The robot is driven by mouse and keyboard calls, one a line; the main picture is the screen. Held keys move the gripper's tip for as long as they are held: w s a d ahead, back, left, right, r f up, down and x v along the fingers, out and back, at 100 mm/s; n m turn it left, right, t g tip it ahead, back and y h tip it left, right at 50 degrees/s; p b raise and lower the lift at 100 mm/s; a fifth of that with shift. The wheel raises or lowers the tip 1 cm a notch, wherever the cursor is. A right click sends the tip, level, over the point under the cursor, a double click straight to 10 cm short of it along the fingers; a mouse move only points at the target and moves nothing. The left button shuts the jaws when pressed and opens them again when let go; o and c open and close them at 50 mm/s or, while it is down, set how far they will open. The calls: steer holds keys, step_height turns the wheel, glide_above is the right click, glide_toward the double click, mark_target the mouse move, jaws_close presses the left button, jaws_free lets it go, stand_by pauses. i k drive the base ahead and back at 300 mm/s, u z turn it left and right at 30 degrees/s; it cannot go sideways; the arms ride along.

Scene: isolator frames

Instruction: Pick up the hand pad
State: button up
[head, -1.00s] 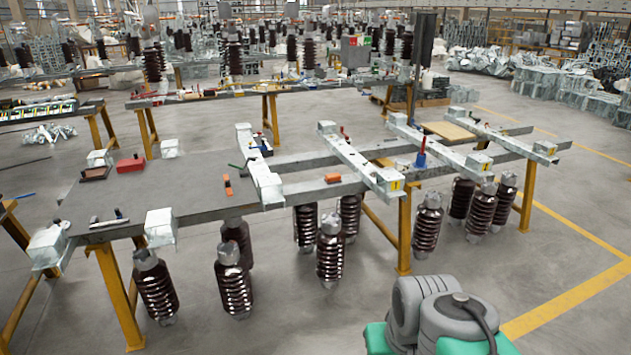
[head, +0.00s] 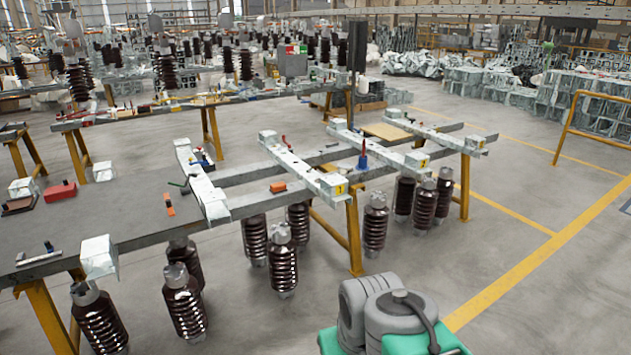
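I cannot tell for sure which item is the hand pad. On the grey workbench (head: 110,214), small items lie apart: a red block (head: 61,191) and a dark flat piece with a reddish edge (head: 18,206) at the left, and an orange piece (head: 169,205) in the middle. Another orange piece (head: 277,187) lies on a metal rail further right. All are small in the head view. My gripper is not in view; only a grey and green part of my own body shows at the bottom right.
Several brown ribbed insulators (head: 283,268) stand below the bench rails. Yellow bench legs (head: 354,236) and white metal beams (head: 305,168) are obstacles. A blue cone-shaped item (head: 363,157) stands on the rails. The floor at the right (head: 530,225) is clear, with yellow lines.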

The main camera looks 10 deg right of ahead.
mark_target(279, 187)
steer(key=z, duration=0.9)
steer(key=k, duration=1.2)
steer(key=z, duration=0.85)
steer(key=i, duration=0.8)
steer(key=u, duration=0.65)
steer(key=i, duration=2.8)
steer(key=u, duration=1.1)
steer(key=i, duration=1.45)
steer(key=u, duration=2.25)
steer(key=i, duration=1)
steer(key=u, duration=0.5)
